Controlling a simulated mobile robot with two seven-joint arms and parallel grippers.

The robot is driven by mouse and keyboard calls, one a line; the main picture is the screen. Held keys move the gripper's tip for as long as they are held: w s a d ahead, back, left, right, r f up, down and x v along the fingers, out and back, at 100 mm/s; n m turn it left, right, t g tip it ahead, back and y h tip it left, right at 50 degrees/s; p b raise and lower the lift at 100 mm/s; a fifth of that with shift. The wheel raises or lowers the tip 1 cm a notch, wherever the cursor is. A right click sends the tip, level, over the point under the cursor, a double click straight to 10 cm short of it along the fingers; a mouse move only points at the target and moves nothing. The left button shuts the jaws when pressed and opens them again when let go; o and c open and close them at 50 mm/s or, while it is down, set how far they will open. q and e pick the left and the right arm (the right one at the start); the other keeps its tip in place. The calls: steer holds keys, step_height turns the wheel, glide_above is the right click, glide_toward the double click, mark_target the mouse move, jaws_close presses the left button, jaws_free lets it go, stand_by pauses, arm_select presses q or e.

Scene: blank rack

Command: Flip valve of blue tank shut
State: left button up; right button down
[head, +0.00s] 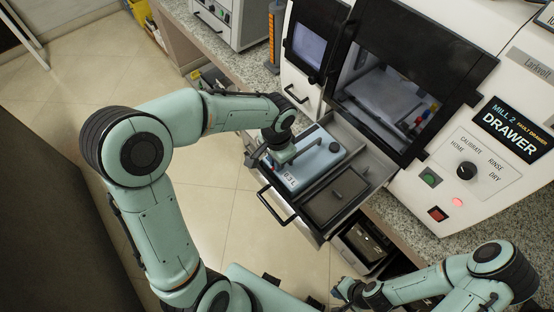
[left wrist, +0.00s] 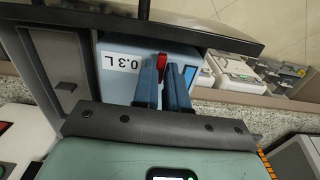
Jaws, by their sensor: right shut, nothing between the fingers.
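The blue tank (head: 322,158) sits in the pulled-out drawer, with a white label reading 0.3 L. In the left wrist view the tank's labelled face (left wrist: 118,82) is close ahead. A red valve handle (left wrist: 188,71) shows at the fingertips; part of it is hidden by the fingers. My left gripper (head: 268,160) is at the tank's left end. In the wrist view its two blue fingers (left wrist: 167,75) stand close together with a narrow gap, and their grip on the handle is unclear. My right gripper (head: 342,290) is shut and empty, low and away from the tank.
The open drawer (head: 335,207) has a black front handle (head: 275,206) and a grey lidded compartment beside the tank. The white mill (head: 470,150) with its dark open door stands behind. A second open drawer (head: 365,245) is below. The floor to the left is clear.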

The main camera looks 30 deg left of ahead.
arm_select(q)
steer(key=o, duration=0.3)
